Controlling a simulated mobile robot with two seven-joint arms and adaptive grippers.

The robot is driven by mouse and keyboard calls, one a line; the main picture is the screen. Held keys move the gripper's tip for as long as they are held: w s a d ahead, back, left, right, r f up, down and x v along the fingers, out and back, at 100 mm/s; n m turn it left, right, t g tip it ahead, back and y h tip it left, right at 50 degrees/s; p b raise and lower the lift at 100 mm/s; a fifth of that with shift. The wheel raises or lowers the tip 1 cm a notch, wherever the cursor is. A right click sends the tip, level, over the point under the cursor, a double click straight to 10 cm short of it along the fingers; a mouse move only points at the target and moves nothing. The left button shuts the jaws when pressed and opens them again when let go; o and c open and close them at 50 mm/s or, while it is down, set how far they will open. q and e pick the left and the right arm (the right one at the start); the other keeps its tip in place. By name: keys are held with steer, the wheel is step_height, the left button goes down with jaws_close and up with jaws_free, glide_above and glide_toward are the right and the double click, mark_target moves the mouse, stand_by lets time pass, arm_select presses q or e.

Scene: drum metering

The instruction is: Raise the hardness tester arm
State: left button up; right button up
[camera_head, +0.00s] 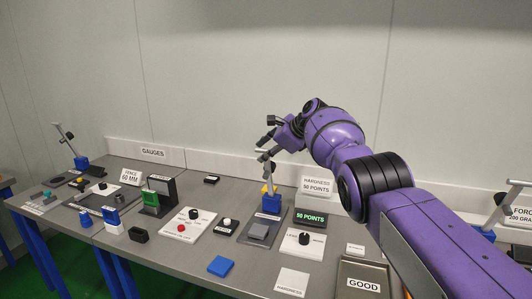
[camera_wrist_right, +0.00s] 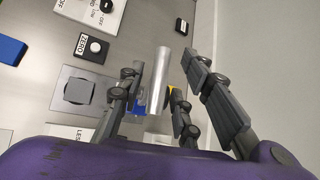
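The hardness tester arm (camera_head: 268,170) is a grey metal rod with a yellow part and a blue block at its foot, on a dark plate (camera_head: 246,232). In the head view it looks nearly upright, with its top at my right gripper (camera_head: 265,152). In the right wrist view the rod (camera_wrist_right: 161,75) runs between the fingers of my right gripper (camera_wrist_right: 163,85). The fingers are apart, with gaps beside the rod; contact is not clear. The tester's display (camera_head: 310,216) reads "50 POINTS". My left gripper is not in view.
A "HARDNESS 50 POINTS" sign (camera_head: 317,185) stands behind the tester. A grey block (camera_head: 258,231) lies on the plate, and a blue block (camera_head: 221,266) is in front. Knob panels stand on both sides. A "GOOD" tray (camera_head: 362,264) is at the front right.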

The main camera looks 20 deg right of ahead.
steer(key=shift+a+r, duration=0.1)
steer(key=shift+r, duration=0.1)
steer(key=shift+s, duration=0.15)
steer(key=shift+s+d+r, duration=0.3)
steer(key=shift+d+r, duration=0.1)
steer(key=shift+r, duration=0.1)
steer(key=v, duration=1)
steer(key=shift+s, duration=0.2)
steer(key=shift+d, duration=0.1)
